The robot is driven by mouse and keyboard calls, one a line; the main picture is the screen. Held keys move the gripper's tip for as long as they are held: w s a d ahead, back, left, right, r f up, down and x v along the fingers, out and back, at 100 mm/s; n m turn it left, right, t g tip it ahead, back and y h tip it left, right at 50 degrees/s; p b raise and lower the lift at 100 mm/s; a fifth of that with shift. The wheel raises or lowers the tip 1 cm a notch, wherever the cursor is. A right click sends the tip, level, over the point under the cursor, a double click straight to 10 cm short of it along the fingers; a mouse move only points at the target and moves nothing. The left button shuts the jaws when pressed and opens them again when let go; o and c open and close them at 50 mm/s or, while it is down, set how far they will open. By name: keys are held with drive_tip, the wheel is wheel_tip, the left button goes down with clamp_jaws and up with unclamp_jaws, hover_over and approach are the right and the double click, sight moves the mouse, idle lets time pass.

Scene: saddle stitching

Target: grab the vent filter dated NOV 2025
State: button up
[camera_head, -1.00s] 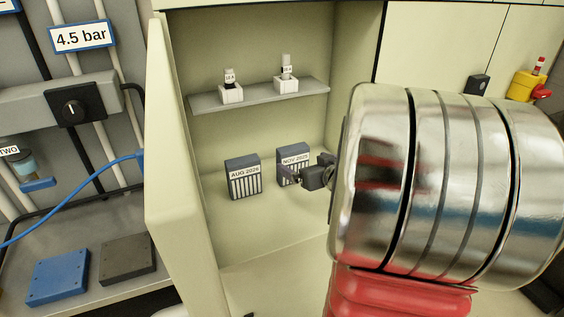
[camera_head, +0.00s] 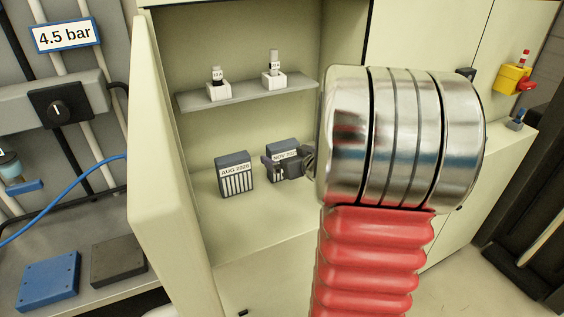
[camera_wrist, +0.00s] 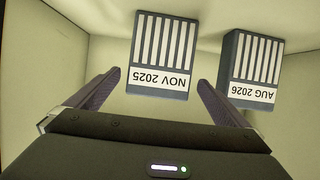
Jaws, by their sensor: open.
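The vent filter labelled NOV 2025 (camera_wrist: 162,52) is a dark grey block with white slats and a white date label, upside down in the wrist view. In the head view the NOV filter (camera_head: 287,146) stands on the cabinet floor, partly hidden by my gripper (camera_head: 271,166). In the wrist view my gripper (camera_wrist: 152,93) is open, its two fingers apart to either side of the filter's label end. I cannot tell whether they touch it. The other filter (camera_head: 235,175), labelled AUG 2026, stands to its left in the head view; it also shows in the wrist view (camera_wrist: 257,68).
The cabinet has a shelf (camera_head: 245,91) above, with two small items in white holders (camera_head: 219,92) (camera_head: 273,80). The open door (camera_head: 172,190) stands at left. A bench with blue (camera_head: 48,281) and dark (camera_head: 117,260) blocks is further left.

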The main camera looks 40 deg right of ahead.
drive_tip(key=shift+x, duration=2)
drive_tip(key=shift+s, duration=0.1)
drive_tip(key=shift+c, duration=0.5)
drive_tip(key=shift+r, duration=0.1)
drive_tip(key=c, duration=1.1)
